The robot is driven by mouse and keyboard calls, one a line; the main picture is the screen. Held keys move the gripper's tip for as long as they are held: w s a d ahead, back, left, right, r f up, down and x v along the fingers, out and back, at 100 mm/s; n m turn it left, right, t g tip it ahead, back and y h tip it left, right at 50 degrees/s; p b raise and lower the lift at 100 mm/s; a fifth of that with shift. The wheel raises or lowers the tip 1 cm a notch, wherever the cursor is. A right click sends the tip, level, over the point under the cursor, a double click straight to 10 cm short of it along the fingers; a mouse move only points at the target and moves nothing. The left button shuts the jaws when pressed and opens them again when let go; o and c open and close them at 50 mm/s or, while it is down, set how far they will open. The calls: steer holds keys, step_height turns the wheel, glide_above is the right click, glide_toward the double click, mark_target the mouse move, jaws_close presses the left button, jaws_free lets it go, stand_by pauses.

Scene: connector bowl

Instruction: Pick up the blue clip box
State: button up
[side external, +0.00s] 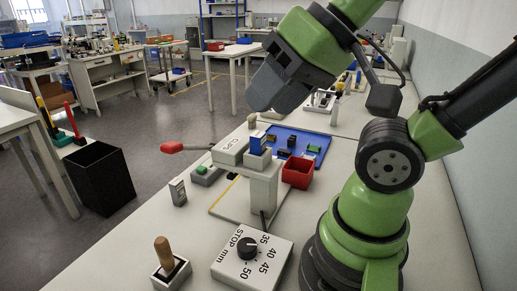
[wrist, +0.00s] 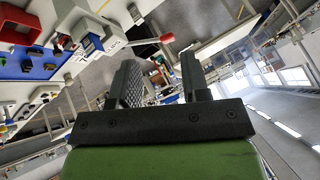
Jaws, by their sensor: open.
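My gripper (side external: 262,98) is raised above and behind the stand, tilted down to the left, clear of the boxes. In the wrist view its two dark fingers (wrist: 160,82) are apart with nothing held between them.
A blue tray (side external: 311,137) with small connectors and a red bin (side external: 298,172) lie right of the stand. A red-tipped lever (side external: 172,147) sticks out left. A STOP dial box (side external: 252,260) and a wooden-handled tool (side external: 167,262) stand in front.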

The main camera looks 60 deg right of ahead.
stand_by(0.3)
steer(key=o, duration=0.4)
steer(key=shift+c, duration=0.2)
steer(key=n+g+h, duration=0.2)
steer(key=n+g, duration=0.2)
steer(key=g, duration=0.3)
glide_toward(258, 133)
steer(key=shift+s+a+f, duration=0.3)
steer(key=shift+a+f, duration=0.05)
steer(key=shift+a, duration=0.15)
steer(key=shift+d+f, duration=0.25)
steer(key=shift+f, duration=0.05)
step_height(258, 133, down, 4)
steer(key=shift+w+d+f, duration=0.1)
steer(key=shift+w+f, duration=0.05)
steer(key=shift+f, duration=1.25)
steer(key=shift+w+d+f, duration=0.1)
steer(key=shift+w+f, duration=0.1)
steer(key=shift+f, duration=1.2)
